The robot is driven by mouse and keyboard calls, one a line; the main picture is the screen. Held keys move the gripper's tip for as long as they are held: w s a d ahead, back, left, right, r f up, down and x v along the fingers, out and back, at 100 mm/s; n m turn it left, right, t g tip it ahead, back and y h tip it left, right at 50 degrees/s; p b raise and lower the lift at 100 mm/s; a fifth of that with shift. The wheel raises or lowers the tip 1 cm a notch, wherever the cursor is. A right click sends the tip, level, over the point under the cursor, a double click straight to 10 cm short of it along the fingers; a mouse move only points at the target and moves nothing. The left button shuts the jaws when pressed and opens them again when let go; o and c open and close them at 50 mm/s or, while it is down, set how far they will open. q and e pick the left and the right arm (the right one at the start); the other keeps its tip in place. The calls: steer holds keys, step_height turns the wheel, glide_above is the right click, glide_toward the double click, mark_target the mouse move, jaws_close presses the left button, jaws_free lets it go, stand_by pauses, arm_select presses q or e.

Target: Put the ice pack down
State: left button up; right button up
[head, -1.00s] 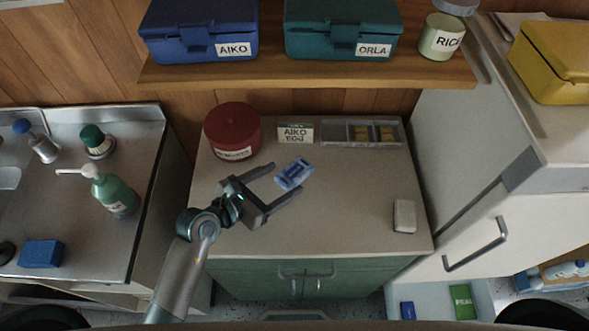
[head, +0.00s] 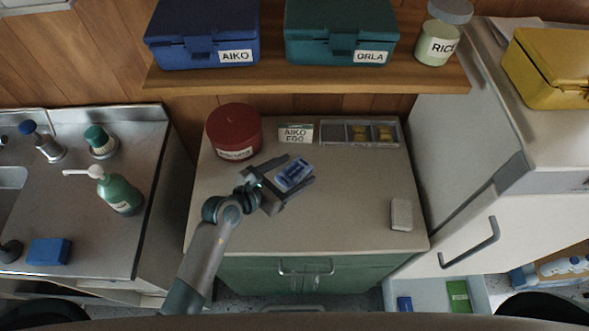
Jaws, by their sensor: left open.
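A blue ice pack (head: 294,175) with paler markings lies on or just over the cabinet's pale counter top (head: 345,215), behind its front half. My left gripper (head: 301,167) is open, with one finger on each side of the pack. I cannot tell whether the fingers touch it. My right gripper is not in view.
A red round tin (head: 234,131), a card reading AIKO EGG (head: 295,133) and a divided tray (head: 360,133) stand at the counter's back. A white block (head: 401,214) lies at right. A shelf (head: 300,92) overhangs the back. The front middle is clear.

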mark_target(294, 171)
arm_select(q)
steer(key=shift+w+d+f, duration=0.15)
steer(key=shift+w+d, duration=0.05)
stand_by(0.4)
steer(key=c, duration=1.3)
step_height(294, 171, up, 10)
steer(key=shift+r+b, duration=0.1)
steer(key=shift+b, duration=0.85)
